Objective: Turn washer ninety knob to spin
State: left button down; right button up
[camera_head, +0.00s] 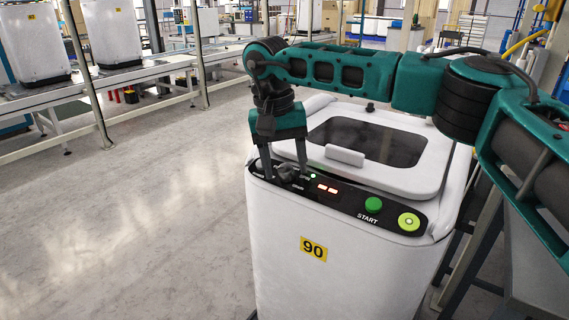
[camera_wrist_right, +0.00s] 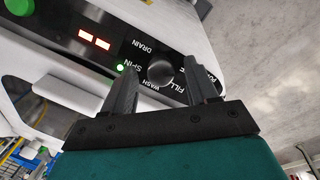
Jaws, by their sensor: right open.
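The washer marked 90 (camera_head: 340,250) is a white top-loader with a black control strip. Its dark round knob (camera_wrist_right: 160,72) sits on a dial labelled DRAIN, SPIN, WASH and FILL, with another label partly hidden. A small green light (camera_wrist_right: 120,68) glows by SPIN. I cannot make out a pointer on the knob. My right gripper (camera_head: 286,175) reaches down to the dial, open, its fingers on either side of the knob. In the wrist view, the right gripper (camera_wrist_right: 157,80) shows gaps between fingers and knob. My left gripper is not in view.
A red display (camera_head: 328,188), a green START button (camera_head: 373,204) and a yellow-green round button (camera_head: 408,221) lie along the strip. The closed lid (camera_head: 360,140) has a dark window. More white washers (camera_head: 110,30) stand on a line at the back left. The floor at left is clear.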

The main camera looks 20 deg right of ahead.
jog(key=shift+c, duration=0.4)
jog(key=c, duration=1)
